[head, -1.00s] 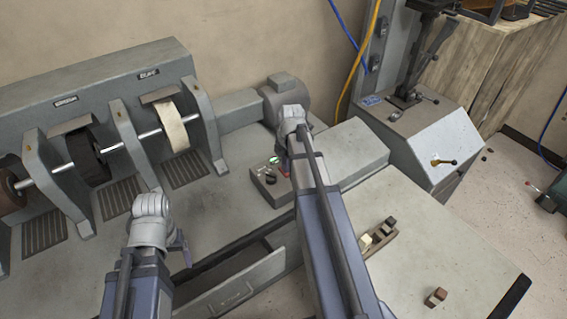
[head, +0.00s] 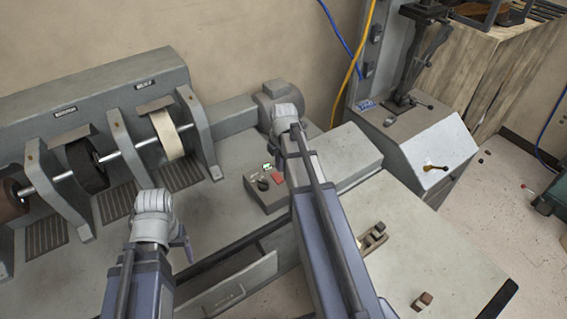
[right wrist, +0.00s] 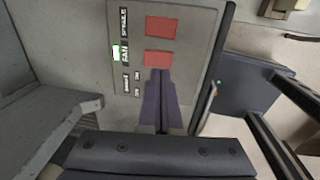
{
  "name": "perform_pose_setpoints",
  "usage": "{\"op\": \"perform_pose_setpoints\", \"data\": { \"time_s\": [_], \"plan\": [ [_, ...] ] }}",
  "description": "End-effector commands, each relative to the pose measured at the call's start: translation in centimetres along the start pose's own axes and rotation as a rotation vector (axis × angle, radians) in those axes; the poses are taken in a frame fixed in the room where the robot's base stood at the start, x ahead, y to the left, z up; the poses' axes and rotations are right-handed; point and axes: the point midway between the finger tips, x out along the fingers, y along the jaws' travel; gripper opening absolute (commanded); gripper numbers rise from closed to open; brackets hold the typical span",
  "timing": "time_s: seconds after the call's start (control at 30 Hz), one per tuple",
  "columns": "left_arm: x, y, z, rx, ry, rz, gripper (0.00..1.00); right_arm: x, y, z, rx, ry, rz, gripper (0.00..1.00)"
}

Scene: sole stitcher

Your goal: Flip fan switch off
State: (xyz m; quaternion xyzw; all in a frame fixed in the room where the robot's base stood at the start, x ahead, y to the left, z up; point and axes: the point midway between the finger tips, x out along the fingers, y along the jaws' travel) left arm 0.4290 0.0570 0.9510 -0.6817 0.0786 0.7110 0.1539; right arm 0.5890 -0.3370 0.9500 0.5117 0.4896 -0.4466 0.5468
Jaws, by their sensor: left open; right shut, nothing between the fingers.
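The control box (head: 270,188) sits on the machine bench, with a red switch (head: 278,180) and a small green light (head: 267,166). In the right wrist view its panel (right wrist: 190,85) shows an upper red switch (right wrist: 161,27) and a lower red switch (right wrist: 158,58). A label reading FAN (right wrist: 124,62) and a lit green indicator (right wrist: 116,53) are beside the lower one. My right gripper (right wrist: 159,74) is shut and empty, its tips at the lower switch's near edge; contact is unclear. My left gripper (head: 184,243) is open and empty above the bench's front, its fingers partly hidden.
Sanding and brush wheels (head: 168,135) on a shaft stand at the left. A motor housing (head: 283,95) is behind my right wrist. An open drawer (head: 235,282) lies below the bench edge. A grey machine (head: 420,145) stands at the right.

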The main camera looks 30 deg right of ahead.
Motion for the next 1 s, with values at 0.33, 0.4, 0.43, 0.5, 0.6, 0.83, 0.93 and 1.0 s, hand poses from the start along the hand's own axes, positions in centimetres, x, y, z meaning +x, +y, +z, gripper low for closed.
{"op": "perform_pose_setpoints", "data": {
  "time_s": [0.33, 0.4, 0.43, 0.5, 0.6, 0.83, 0.93, 1.0],
  "plan": [
    [-5.8, -0.6, 0.3, 0.001, 0.0, 0.0, 0.81, -5.9, 0.0, 0.1, 0.001, 0.0, 0.0, 0.0],
    [-6.9, -0.7, 0.4, 0.001, 0.0, 0.0, 0.81, -7.0, 0.0, 0.1, 0.001, 0.0, 0.0, 0.0],
    [-7.3, -0.7, 0.4, 0.002, 0.0, 0.0, 0.81, -7.4, 0.0, 0.1, 0.001, 0.0, 0.0, 0.0],
    [-8.1, -0.8, 0.5, 0.002, 0.0, 0.0, 0.81, -8.2, 0.0, 0.1, 0.001, 0.0, 0.0, 0.0],
    [-8.9, -0.9, 0.5, 0.002, 0.0, 0.0, 0.81, -9.0, 0.0, 0.1, 0.001, 0.0, 0.0, 0.0],
    [-9.0, -0.9, 0.5, 0.003, 0.0, 0.0, 0.81, -9.2, 0.0, 0.1, 0.001, 0.0, 0.0, 0.0],
    [-9.0, -0.9, 0.5, 0.002, 0.0, 0.0, 0.81, -9.1, 0.0, 0.1, 0.001, 0.0, 0.0, 0.0],
    [-9.0, -0.9, 0.5, 0.002, 0.0, 0.0, 0.81, -9.1, -0.1, 0.1, 0.001, 0.0, 0.0, 0.0]
  ]
}}
